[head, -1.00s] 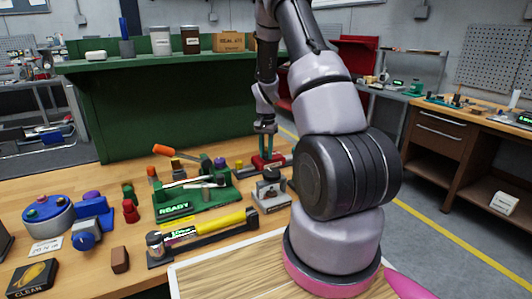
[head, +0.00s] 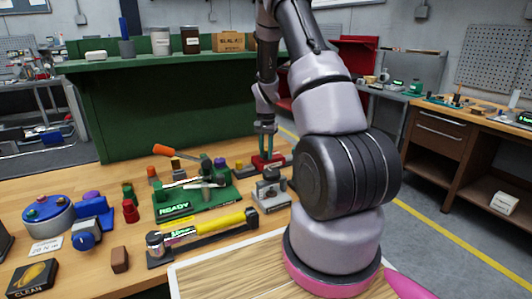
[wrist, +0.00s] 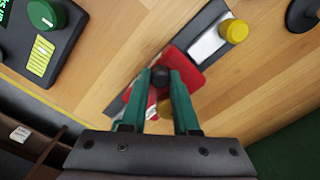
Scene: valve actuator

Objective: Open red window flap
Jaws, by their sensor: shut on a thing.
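The red window flap (wrist: 192,72) lies under my gripper in the wrist view, a red plate on a long grey base. A small dark round knob (wrist: 160,77) stands on its near side. The teal fingers of my gripper (wrist: 161,73) are shut on this knob, one on each side. In the head view the red flap (head: 268,161) is at the back of the wooden bench, and my gripper (head: 265,153) points down onto it. The fingers hide part of the flap, and its exact angle cannot be told.
A yellow knob (wrist: 234,31) stands on the same base beside the flap. A green READY fixture (head: 190,203), a grey block (head: 270,193) and a yellow-handled tool (head: 205,232) lie nearer on the bench. A green panel (head: 170,115) stands behind.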

